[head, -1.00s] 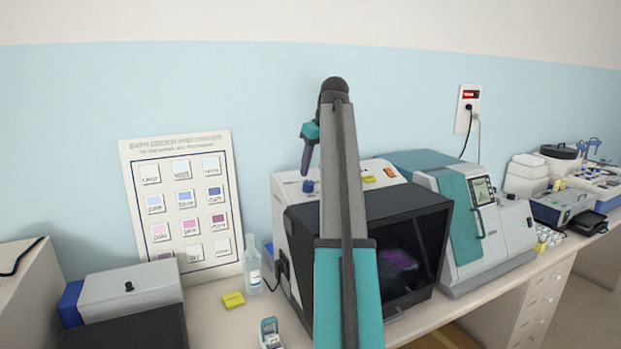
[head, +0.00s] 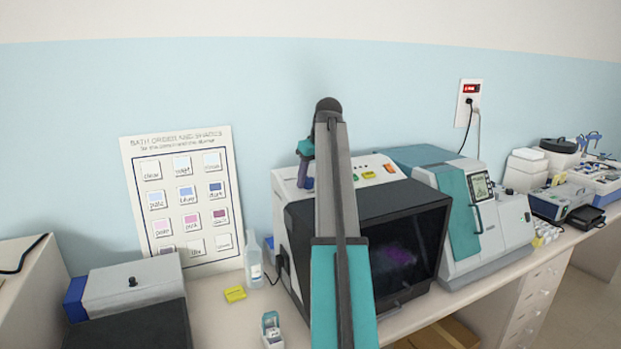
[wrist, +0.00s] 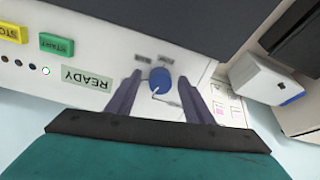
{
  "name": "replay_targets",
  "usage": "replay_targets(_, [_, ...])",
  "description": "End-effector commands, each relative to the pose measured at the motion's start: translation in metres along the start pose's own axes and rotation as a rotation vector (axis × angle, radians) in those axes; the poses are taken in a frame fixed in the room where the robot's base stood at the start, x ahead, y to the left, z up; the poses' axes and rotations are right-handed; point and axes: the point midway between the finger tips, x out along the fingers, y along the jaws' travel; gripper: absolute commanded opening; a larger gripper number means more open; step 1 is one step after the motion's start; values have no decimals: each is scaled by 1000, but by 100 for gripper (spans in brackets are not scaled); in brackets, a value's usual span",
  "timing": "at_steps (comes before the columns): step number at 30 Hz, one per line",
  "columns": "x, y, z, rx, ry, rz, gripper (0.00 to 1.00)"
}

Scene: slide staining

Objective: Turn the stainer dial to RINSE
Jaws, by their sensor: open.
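The stainer (head: 293,197) is a white machine with a dark window, standing on the bench in the head view. Its blue dial (wrist: 159,80) shows in the wrist view on the white top panel, with a light pointer and small labels near it that are too blurred to read. My gripper (wrist: 158,92) is open, with one purple finger on each side of the dial. I cannot tell whether the fingers touch it. In the head view my arm hides part of the stainer, and the gripper (head: 304,182) is down at its top panel.
On the panel are a green START button (wrist: 57,45), a yellow button (wrist: 14,33) and a READY label (wrist: 87,78). A clear bottle (head: 254,262) and a yellow block (head: 235,294) stand left of the stainer. A teal-and-white machine (head: 470,215) stands to its right.

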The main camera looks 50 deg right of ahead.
Motion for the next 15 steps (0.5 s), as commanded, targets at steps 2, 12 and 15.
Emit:
replay_targets(2, [0,0,0,0,0,0,37])
replay_targets(12, [0,0,0,-7,0,0,6])
replay_targets(15, [1,0,0,-33,-1,0,6])
